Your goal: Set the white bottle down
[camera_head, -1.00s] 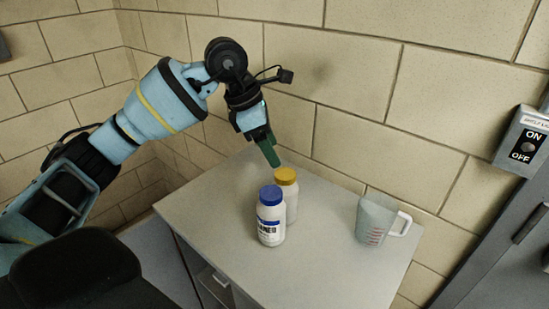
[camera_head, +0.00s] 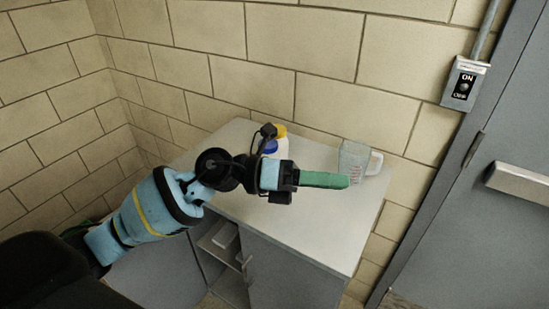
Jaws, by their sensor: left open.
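Two white bottles stand close together near the back of the grey cabinet top (camera_head: 285,222). One has a blue cap (camera_head: 271,147) and one a yellow cap (camera_head: 280,131). Their lower parts are hidden behind my left gripper and wrist, so only the caps and a little white body show. My left gripper (camera_head: 346,181) is in front of the bottles and reaches right, its green fingers lined up one behind the other in this view. It is open, and I see nothing between the fingers. My right gripper is not in view.
A clear measuring jug (camera_head: 353,160) with a white handle stands at the back right of the cabinet top, just beyond my green fingertips. The front of the top is bare. A brick wall is behind, with a switch box (camera_head: 464,84) and a grey door (camera_head: 470,215) at right.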

